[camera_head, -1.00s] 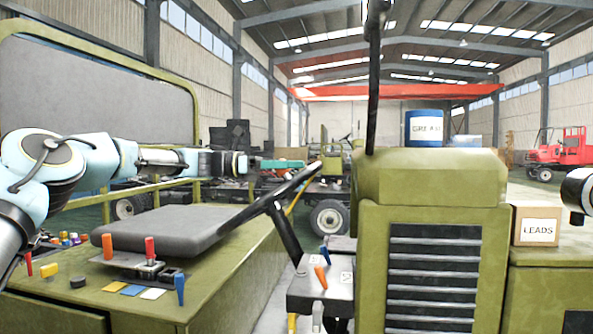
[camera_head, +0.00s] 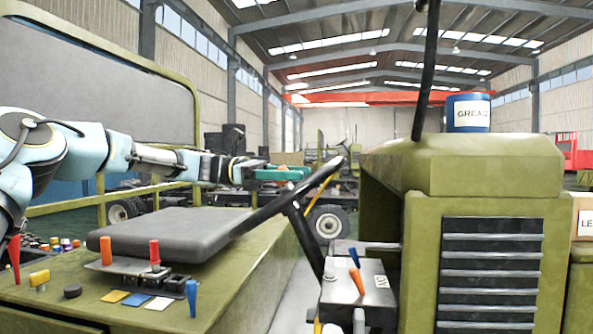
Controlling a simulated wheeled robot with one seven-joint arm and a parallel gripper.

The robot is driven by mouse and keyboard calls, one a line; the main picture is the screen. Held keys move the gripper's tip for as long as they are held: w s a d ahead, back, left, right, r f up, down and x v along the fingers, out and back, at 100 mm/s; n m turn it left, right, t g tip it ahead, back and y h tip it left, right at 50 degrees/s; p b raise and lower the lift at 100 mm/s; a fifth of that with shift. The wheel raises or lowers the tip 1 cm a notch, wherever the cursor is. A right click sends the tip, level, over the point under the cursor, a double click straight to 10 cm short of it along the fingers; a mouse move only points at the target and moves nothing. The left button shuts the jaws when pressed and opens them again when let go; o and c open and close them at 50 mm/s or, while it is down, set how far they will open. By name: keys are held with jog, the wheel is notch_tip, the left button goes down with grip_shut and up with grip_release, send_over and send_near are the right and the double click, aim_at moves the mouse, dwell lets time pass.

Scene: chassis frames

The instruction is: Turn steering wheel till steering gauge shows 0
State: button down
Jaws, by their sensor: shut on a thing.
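The black steering wheel (camera_head: 272,208) is seen nearly edge-on as a tilted rim, on a dark column that slopes down to the floor. My gripper (camera_head: 305,173) reaches in from the left at the wheel's upper part, its green fingers shut on the rim. The exact contact is small and partly hidden. No steering gauge face can be read in this view.
A grey seat (camera_head: 165,235) lies left of the wheel, with coloured levers and blocks on the green deck before it. The green hood (camera_head: 465,165) with a dark grille stands close on the right. A blue grease can (camera_head: 468,112) sits on the hood.

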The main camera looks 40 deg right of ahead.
jog(key=shift+c, duration=2.1)
grip_release()
jog(key=b+v, duration=0.2)
jog(key=v, duration=0.9)
jog(key=shift+s, duration=0.15)
